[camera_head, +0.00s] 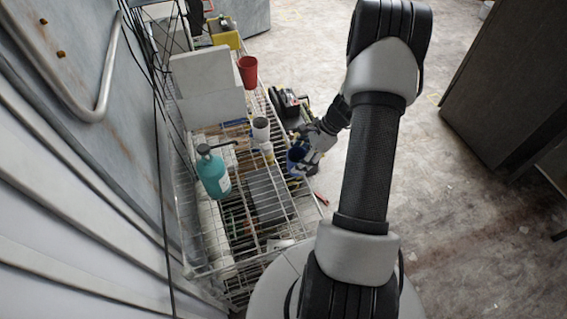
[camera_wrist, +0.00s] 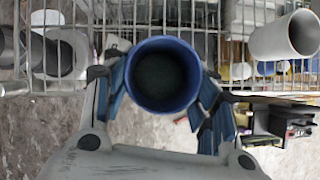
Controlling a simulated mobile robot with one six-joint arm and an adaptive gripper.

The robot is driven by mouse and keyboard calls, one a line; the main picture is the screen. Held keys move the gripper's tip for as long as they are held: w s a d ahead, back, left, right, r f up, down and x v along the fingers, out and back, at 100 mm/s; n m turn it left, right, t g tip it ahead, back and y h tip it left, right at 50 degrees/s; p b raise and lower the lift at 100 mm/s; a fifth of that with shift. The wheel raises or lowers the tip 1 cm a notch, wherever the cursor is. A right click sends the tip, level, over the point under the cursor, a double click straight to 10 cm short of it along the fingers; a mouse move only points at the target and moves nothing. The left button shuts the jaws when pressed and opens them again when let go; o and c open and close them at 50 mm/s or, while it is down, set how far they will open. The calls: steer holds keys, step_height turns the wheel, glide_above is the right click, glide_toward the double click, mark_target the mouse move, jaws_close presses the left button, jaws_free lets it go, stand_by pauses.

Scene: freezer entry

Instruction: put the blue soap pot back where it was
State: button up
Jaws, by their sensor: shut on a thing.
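The blue soap pot (camera_wrist: 163,76) is an open round cup. In the wrist view it sits between the two fingers of my gripper (camera_wrist: 163,88), which is shut on it, and I look down into its dark inside. In the head view the blue pot (camera_head: 296,156) shows at the end of my arm, by the right edge of the wire shelf, partly covered by my gripper (camera_head: 305,150). I cannot tell from the head view whether the pot touches the shelf.
The wire shelf (camera_head: 290,205) holds a teal pump bottle (camera_head: 212,172), a white cup (camera_head: 261,128), white boxes (camera_head: 205,85) and a red cup (camera_head: 247,71). In the wrist view a white cylinder (camera_wrist: 270,40) is near, at right. Open floor (camera_head: 450,220) lies to the right.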

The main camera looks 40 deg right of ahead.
steer(key=shift+s+d+r, duration=0.15)
steer(key=shift+d+r, duration=0.05)
steer(key=shift+r, duration=0.1)
steer(key=a+r+b, duration=0.1)
steer(key=r, duration=0.1)
steer(key=s+a+r+b, duration=0.1)
steer(key=r, duration=0.2)
steer(key=a+r+b, duration=0.1)
steer(key=r+b, duration=0.1)
steer(key=r, duration=0.1)
steer(key=shift+s, duration=0.4)
steer(key=s+a+r+b, duration=0.5)
steer(key=s+a+r, duration=0.2)
steer(key=a+r, duration=0.1)
steer(key=f+b, duration=0.3)
steer(key=f, duration=0.7)
steer(key=f+b, duration=0.4)
steer(key=f, duration=0.6)
steer(key=shift+d, duration=0.2)
steer(key=shift+f, duration=0.1)
steer(key=o, duration=1.2)
steer(key=shift+c, duration=0.2)
